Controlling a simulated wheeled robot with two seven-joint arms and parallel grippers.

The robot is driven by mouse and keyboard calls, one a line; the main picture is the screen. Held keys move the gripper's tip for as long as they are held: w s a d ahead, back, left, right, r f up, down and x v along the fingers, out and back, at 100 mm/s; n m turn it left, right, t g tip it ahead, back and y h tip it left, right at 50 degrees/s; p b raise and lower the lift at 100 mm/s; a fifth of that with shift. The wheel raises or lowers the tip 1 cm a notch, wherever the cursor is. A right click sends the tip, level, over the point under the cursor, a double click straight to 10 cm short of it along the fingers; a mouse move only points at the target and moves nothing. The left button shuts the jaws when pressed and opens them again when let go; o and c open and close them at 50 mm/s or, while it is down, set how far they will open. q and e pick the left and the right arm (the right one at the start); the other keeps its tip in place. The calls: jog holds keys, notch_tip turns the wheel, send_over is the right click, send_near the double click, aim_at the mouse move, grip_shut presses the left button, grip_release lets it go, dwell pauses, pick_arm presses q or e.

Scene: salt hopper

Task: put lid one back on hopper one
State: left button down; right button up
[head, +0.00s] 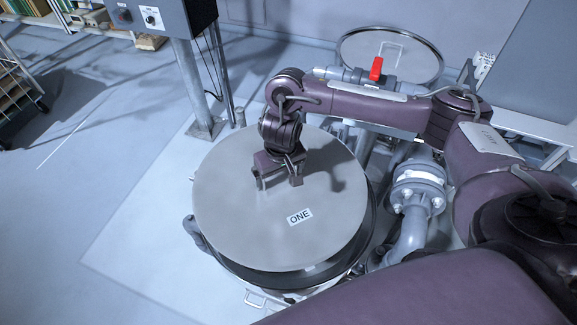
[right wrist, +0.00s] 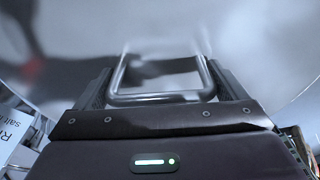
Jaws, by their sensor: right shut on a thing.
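Lid one is a round grey disc (head: 240,215) with a white label reading ONE, and it covers most of hopper one (head: 285,281). The hopper's dark rim shows below the lid along the front and right, so the lid sits off-centre toward the back left. The lid looks slightly above the rim, but I cannot tell whether it touches anywhere. My right gripper (head: 278,182) is shut on the lid's handle. In the right wrist view the handle (right wrist: 160,98) is a bent metal bar between the fingers, with the blurred lid (right wrist: 250,40) behind. My left gripper is not in view.
Another round lid (head: 415,62) with a handle leans at the back wall. A red valve lever (head: 376,68) and grey flanged pipes (head: 418,190) stand right of the hopper. A control box (head: 150,18) on a post stands behind.

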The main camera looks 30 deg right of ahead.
aim_at(286, 182)
jog(key=shift+s+d+f+p, duration=0.25)
jog(key=shift+d+p, duration=0.2)
jog(key=shift+p, duration=0.05)
jog(key=shift+s+d+f, duration=0.2)
jog(key=shift+d+f, duration=0.05)
jog(key=shift+d, duration=0.1)
jog(key=shift+f, duration=1.1)
notch_tip(286, 182, down, 4)
jog(key=b, duration=0.4)
jog(key=shift+r, duration=0.15)
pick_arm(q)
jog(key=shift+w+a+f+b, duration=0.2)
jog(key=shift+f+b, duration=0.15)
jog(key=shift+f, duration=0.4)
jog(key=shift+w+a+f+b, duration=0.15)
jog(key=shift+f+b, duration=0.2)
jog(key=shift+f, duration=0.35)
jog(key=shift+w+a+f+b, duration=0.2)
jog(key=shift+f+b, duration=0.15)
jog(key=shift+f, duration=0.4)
pick_arm(e)
jog(key=shift+f, duration=0.5)
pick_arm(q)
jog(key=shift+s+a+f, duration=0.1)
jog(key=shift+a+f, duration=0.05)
pick_arm(e)
jog(key=shift+f, duration=0.55)
